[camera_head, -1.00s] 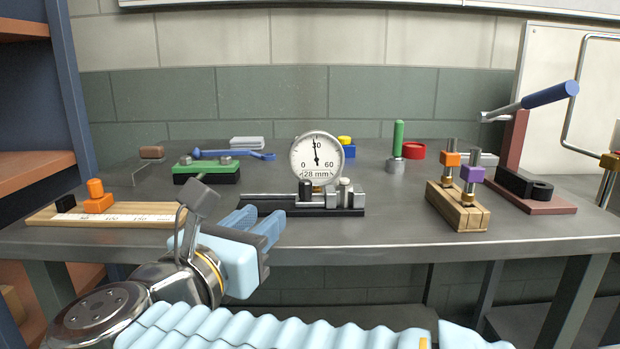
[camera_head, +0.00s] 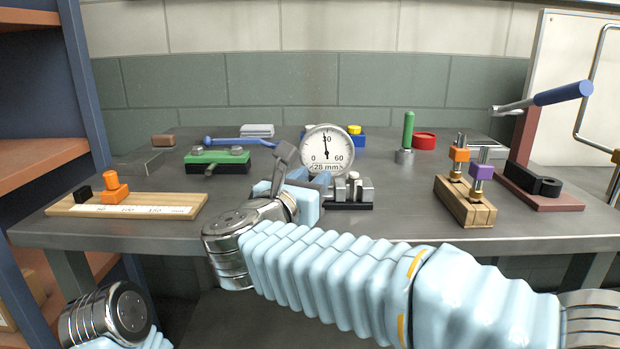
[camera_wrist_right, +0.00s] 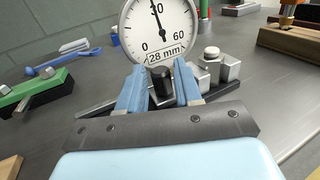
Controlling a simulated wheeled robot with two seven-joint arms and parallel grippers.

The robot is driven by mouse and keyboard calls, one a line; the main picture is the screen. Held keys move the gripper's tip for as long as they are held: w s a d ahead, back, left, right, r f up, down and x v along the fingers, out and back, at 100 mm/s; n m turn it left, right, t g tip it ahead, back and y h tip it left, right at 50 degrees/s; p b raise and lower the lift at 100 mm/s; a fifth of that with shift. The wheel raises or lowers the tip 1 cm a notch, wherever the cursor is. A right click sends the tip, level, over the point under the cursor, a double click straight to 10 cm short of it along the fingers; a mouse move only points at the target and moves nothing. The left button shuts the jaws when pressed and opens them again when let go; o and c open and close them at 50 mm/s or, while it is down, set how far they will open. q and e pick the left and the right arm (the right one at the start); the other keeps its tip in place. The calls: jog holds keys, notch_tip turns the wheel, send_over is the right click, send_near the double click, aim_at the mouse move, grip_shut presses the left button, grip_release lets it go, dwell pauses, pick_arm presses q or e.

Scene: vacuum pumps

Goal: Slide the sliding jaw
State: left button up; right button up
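The measuring device has a round white dial (camera_head: 327,148) reading 28 mm, and silver jaw blocks (camera_head: 352,188) on a dark base on the bench. The wrist view also shows the dial (camera_wrist_right: 160,27) and a short black knob (camera_wrist_right: 162,82), which appears to belong to the sliding jaw. My right gripper (camera_head: 312,181) is at the device's left part. In the wrist view its two blue fingers (camera_wrist_right: 160,88) are apart, one on each side of the black knob, with small gaps visible. In the head view my gripper hides the knob. My left gripper is out of view.
A wooden ruler block with an orange slider (camera_head: 115,192) lies left. A green block (camera_head: 218,158) and a blue wrench (camera_head: 238,142) lie behind it. A wooden block with orange and purple clamps (camera_head: 465,200) and a blue-handled lever (camera_head: 560,94) stand right.

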grip_shut()
jog(key=shift+a+f, duration=0.15)
jog(key=shift+a, duration=0.1)
jog(key=shift+a+b, duration=0.85)
jog(key=shift+a, duration=0.05)
grip_release()
